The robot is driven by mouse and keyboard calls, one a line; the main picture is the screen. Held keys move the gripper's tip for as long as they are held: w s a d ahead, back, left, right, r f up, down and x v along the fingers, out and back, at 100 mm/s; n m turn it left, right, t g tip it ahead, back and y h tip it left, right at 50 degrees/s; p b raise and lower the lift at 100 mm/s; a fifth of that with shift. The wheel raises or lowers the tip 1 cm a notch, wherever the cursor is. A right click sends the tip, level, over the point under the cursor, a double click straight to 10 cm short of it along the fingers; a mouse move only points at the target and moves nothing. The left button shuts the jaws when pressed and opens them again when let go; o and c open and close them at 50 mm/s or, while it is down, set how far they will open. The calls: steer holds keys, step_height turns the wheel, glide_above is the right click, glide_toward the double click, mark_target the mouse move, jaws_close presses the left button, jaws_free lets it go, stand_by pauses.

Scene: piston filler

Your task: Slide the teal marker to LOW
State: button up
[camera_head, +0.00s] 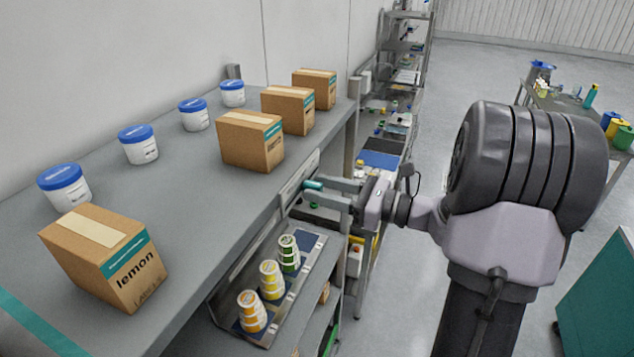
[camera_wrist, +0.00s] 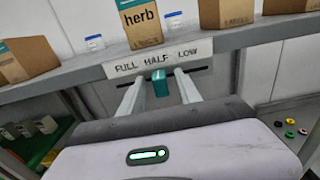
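The teal marker (camera_wrist: 160,84) sits at a dark slot under a white label strip (camera_wrist: 118,71) reading FULL, HALF, LOW on the shelf's front edge. In the wrist view the marker is below HALF, left of LOW. My gripper (camera_wrist: 159,82) is open, with one finger on each side of the marker and a visible gap to each. In the head view the marker (camera_head: 314,185) shows between the fingertips of my gripper (camera_head: 312,189) at the edge of the grey shelf.
Cardboard boxes (camera_head: 250,140) and blue-lidded tubs (camera_head: 138,146) stand on the grey shelf (camera_head: 190,190). A lower tray (camera_head: 312,250) holds stacked orange, yellow and green labelled rolls (camera_head: 271,281). A cluttered rack (camera_head: 385,150) stands behind. The slot right of the marker looks clear.

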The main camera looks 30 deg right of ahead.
steer(key=shift+w+a, duration=0.4)
steer(key=shift+w, duration=0.1)
steer(key=shift+c, duration=0.4)
jaws_close()
stand_by(0.7)
